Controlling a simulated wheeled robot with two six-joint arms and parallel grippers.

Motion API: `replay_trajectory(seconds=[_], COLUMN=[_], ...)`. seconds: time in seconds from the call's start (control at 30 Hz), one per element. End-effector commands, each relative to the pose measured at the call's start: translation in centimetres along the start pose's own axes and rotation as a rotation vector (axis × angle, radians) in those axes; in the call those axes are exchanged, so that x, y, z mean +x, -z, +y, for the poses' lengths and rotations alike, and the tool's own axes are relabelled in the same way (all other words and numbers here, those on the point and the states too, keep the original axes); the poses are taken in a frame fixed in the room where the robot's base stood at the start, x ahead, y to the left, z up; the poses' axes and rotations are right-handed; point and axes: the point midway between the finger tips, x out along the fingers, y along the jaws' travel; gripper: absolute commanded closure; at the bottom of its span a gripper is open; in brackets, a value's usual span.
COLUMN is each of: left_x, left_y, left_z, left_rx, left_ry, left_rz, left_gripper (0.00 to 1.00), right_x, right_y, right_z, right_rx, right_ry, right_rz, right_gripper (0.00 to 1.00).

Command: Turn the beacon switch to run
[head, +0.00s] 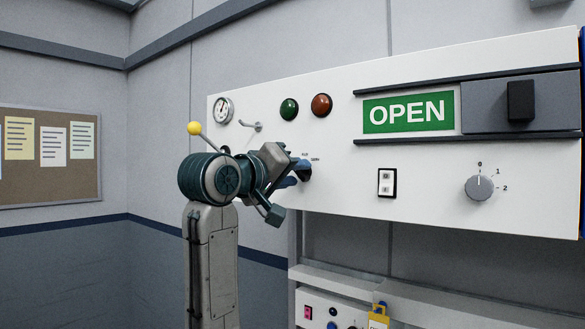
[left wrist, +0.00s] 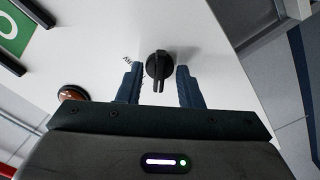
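The beacon switch is a black rotary knob with a bar handle (left wrist: 158,66) on the white panel. In the left wrist view its bar lies nearly upright in the picture, roughly parallel to my fingers. Small lettering beside it is too small to read surely. In the head view the knob (head: 306,170) is partly hidden behind my left gripper (head: 292,176). My left gripper's blue fingers (left wrist: 159,80) are open, one on each side of the knob, with a visible gap on both sides. My right gripper is not in view.
The white panel (head: 340,215) also carries a gauge (head: 223,110), a small lever (head: 251,125), green (head: 289,108) and red (head: 321,105) lamps, a sliding OPEN sign (head: 408,112), a rocker switch (head: 387,182) and a grey numbered dial (head: 479,187). A lower control box (head: 340,305) stands below.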

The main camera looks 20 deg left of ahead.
Motion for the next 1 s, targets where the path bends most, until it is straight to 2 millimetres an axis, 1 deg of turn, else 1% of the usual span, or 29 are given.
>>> replay_trajectory(seconds=[0.17,0.2,0.33,0.67,0.87,1.0], left_x=[0.0,0.0,0.0,0.0,0.0,0.0], left_y=[0.0,0.0,0.0,-0.1,-0.1,-0.1], left_z=[0.0,0.0,0.0,-0.1,-0.2,-0.2], left_rx=[0.0,0.0,0.0,0.023,0.112,0.215], left_ry=[0.0,0.0,0.0,0.001,0.0,-0.001], left_rz=[0.0,0.0,0.0,0.0,0.001,0.001], left_gripper=[0.67,0.75,1.0,1.0,1.0,1.0], right_x=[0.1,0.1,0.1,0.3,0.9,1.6], right_y=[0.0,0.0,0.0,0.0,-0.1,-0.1], right_z=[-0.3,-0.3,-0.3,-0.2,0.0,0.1], right_rx=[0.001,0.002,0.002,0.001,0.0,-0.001], right_ry=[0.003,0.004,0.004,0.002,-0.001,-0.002], right_rz=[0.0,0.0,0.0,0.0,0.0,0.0], right_gripper=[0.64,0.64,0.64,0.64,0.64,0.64])
